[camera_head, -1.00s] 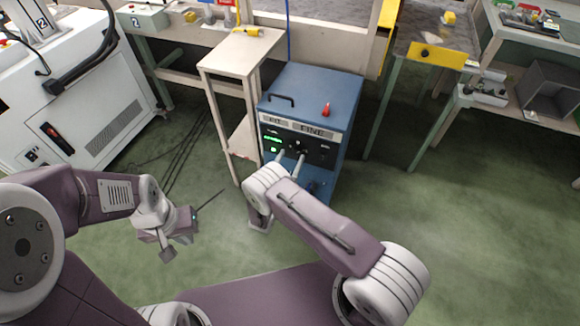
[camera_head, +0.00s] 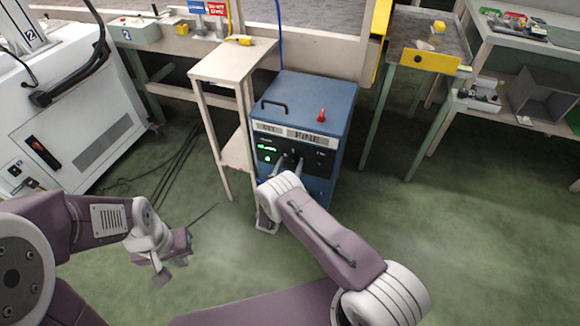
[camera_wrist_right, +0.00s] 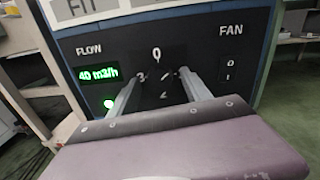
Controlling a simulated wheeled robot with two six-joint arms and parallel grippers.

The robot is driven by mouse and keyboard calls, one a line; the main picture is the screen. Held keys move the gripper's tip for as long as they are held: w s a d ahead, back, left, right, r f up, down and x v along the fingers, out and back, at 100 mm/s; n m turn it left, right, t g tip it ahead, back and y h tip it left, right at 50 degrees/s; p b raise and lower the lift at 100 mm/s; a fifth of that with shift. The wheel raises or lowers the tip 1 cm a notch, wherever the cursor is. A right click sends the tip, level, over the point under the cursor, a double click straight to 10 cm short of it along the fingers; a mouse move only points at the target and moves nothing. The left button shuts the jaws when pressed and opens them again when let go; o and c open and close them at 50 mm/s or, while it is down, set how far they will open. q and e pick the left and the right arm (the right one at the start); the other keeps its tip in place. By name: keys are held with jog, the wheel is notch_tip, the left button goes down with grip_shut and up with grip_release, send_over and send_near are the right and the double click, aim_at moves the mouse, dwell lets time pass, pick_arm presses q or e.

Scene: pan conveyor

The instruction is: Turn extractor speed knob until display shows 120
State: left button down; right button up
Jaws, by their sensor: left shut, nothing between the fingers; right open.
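The blue extractor cabinet (camera_head: 318,100) stands on the floor with its dark control panel facing me. In the right wrist view its green flow display (camera_wrist_right: 97,75) appears to read 40 m3/h. The dark speed knob (camera_wrist_right: 162,90) lies at the centre of a dial marked 0, 1, 2 and 3, though some numerals are partly covered. My right gripper (camera_wrist_right: 158,77) is open, one finger on each side of the knob, close to the panel. I cannot tell whether the fingers touch it. My left gripper (camera_head: 167,270) is shut and empty, low over the floor at left.
A FAN switch (camera_wrist_right: 229,70) is right of the dial, and a green light (camera_wrist_right: 109,103) is below the display. A pale wooden stand (camera_head: 228,66) is directly left of the cabinet. A white machine (camera_head: 72,122) is at far left.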

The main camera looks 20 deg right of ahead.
grip_shut()
jog(key=shift+m, duration=0.3)
jog(key=m, duration=0.6)
jog(key=shift+f, duration=0.1)
jog(key=m, duration=0.4)
jog(key=shift+h+b, duration=0.3)
jog(key=shift+b, duration=0.05)
jog(key=shift+m, duration=2.1)
grip_release()
